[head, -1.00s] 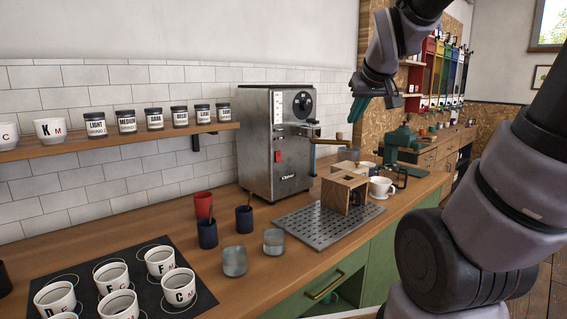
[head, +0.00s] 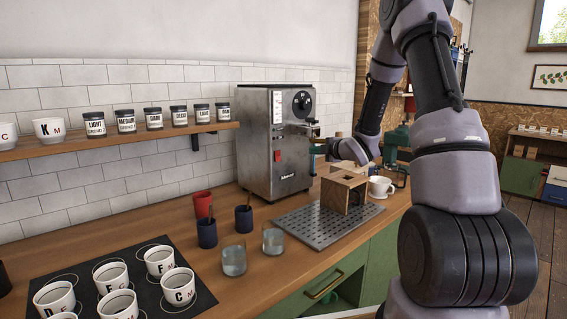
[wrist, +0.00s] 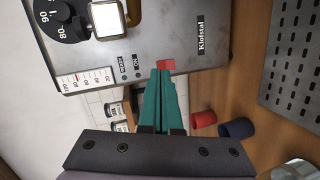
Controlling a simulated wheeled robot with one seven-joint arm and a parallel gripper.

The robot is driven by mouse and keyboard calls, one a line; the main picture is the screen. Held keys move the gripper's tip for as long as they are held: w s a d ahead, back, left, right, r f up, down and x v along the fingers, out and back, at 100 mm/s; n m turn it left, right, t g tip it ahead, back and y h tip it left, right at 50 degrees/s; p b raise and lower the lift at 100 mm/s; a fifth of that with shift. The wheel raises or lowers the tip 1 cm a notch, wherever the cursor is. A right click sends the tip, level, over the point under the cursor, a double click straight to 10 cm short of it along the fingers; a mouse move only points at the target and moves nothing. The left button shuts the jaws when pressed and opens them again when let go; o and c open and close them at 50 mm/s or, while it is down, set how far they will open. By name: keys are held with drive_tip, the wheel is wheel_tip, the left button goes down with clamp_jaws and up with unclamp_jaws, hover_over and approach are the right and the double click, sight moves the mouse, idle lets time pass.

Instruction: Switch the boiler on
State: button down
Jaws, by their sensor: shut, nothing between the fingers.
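The boiler is the brushed-metal machine (head: 251,145) on the counter, with a red switch (head: 277,155) on its front panel. In the wrist view the red switch (wrist: 168,65) lies right at my fingertips and is partly covered by them. My gripper (head: 318,149) has teal fingers held together, with nothing between them. In the head view it is to the right of the switch, with a gap in the picture. In the wrist view its fingertips (wrist: 163,72) point at the panel; I cannot tell whether they touch the switch. The switch's position is unclear.
A dial (wrist: 62,20) and a scale gauge (wrist: 88,78) are on the panel. A wooden box (head: 343,194) stands on the perforated tray (head: 305,230) below my arm. A white cup (head: 380,184), dark blue cups and glasses stand nearby on the counter (head: 180,220).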

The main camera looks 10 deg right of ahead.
sight(279, 161)
drive_tip(key=f+n+y, duration=0.1)
drive_tip(key=a+f+n+y, duration=0.1)
drive_tip(key=f, duration=0.1)
drive_tip(key=a+f+n+y, duration=0.1)
drive_tip(key=f+n, duration=0.1)
drive_tip(key=shift+s+a+f, duration=0.1)
drive_tip(key=shift+a+f, duration=0.05)
drive_tip(key=shift+a, duration=0.05)
drive_tip(key=x, duration=1.4)
drive_tip(key=shift+a, duration=0.1)
drive_tip(key=shift+a, duration=0.1)
